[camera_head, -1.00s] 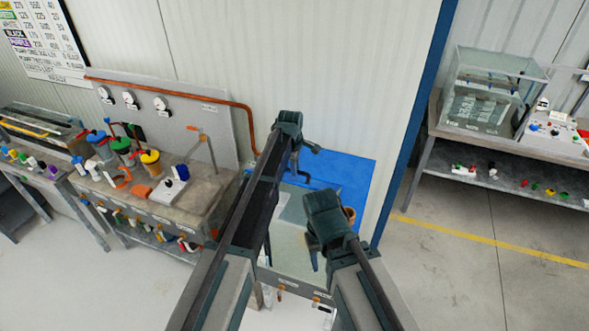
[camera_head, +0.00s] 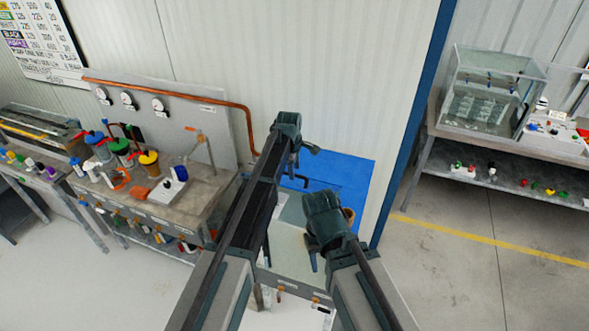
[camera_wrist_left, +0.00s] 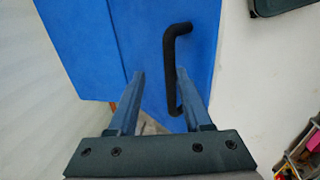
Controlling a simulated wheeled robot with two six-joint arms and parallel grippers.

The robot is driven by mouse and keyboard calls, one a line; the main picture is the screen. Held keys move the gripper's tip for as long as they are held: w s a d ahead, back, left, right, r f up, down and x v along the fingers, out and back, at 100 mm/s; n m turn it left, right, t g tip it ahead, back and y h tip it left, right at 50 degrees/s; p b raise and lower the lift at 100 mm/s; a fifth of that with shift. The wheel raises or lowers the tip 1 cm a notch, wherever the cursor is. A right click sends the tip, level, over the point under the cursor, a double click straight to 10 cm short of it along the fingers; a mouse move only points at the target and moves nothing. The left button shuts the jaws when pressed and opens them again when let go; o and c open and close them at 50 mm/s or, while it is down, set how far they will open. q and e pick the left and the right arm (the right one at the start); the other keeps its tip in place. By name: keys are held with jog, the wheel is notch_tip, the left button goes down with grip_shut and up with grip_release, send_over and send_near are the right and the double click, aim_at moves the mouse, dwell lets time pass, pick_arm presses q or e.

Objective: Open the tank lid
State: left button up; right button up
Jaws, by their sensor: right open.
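The blue tank lid (camera_head: 348,172) shows behind my left gripper in the head view, against the pale wall. It fills much of the left wrist view (camera_wrist_left: 90,45) and carries a black bar handle (camera_wrist_left: 171,55). My left gripper (camera_wrist_left: 162,73) is open at the lid, its fingers pointing along it. The handle shows between the fingertips, close to the right finger; contact cannot be told. In the head view my left gripper (camera_head: 300,162) partly hides the lid. My right gripper (camera_head: 313,258) is open and lower, over the pale tank area (camera_head: 288,240). How far the lid is tilted is unclear.
A workbench (camera_head: 210,190) with coloured cups and gauges stands at the left. A copper pipe (camera_head: 215,97) runs along the wall down behind my left arm. A blue post (camera_head: 415,120) stands right of the lid. Another bench (camera_head: 510,178) carries a clear box. Floor at right is free.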

pick_arm(q)
jog(key=shift+s+a+f+b, duration=0.15)
jog(key=shift+s+f+b, duration=0.25)
jog(key=shift+f, duration=0.05)
jog(key=s+a+f+b, duration=0.2)
jog(key=s+f+b, duration=0.4)
jog(key=f+b, duration=0.4)
jog(key=shift+s+f+b, duration=0.2)
jog(key=shift+f+b, duration=0.15)
jog(key=shift+r, duration=0.1)
